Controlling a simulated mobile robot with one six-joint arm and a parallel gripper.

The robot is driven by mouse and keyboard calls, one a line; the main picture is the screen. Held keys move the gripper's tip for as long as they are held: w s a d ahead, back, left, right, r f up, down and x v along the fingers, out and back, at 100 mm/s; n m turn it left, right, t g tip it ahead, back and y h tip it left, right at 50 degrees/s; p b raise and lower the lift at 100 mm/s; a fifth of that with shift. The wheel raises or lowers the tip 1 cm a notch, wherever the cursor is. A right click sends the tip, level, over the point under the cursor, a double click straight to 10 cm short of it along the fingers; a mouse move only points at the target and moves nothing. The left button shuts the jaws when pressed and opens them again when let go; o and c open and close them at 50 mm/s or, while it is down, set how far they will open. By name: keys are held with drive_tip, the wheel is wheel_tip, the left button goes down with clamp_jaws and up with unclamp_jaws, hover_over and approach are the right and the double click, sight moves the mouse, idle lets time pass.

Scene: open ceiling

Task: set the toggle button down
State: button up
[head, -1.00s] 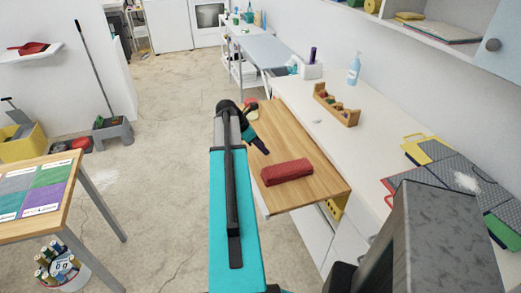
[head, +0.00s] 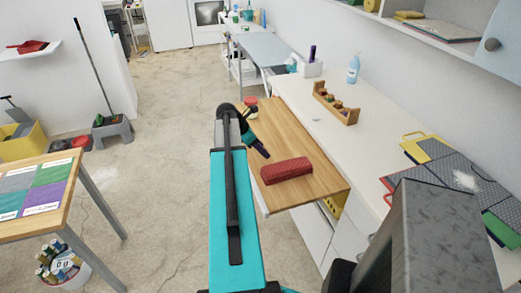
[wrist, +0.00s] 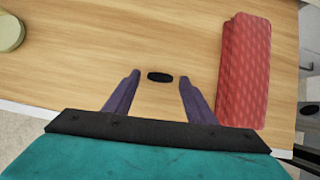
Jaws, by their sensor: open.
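The toggle button (wrist: 160,77) is a small black oval lying on the wooden board in the wrist view. It sits between the tips of my gripper (wrist: 160,82), whose two purple fingers are spread with a gap on either side of it. Whether the fingers touch the board cannot be told. In the head view my gripper (head: 263,152) is low over the board (head: 313,196), left of the red block, and the button cannot be made out there.
A red textured block (wrist: 243,70) lies close to the right finger; it also shows in the head view (head: 287,170). A pale round item (wrist: 10,32) is at the far left of the wrist view. A wooden rack (head: 336,104) stands on the white counter behind the board.

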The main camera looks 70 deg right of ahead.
drive_tip(key=shift+r, duration=0.2)
drive_tip(key=b+v, duration=0.2)
drive_tip(key=v, duration=1)
drive_tip(key=shift+d, duration=0.1)
idle(0.7)
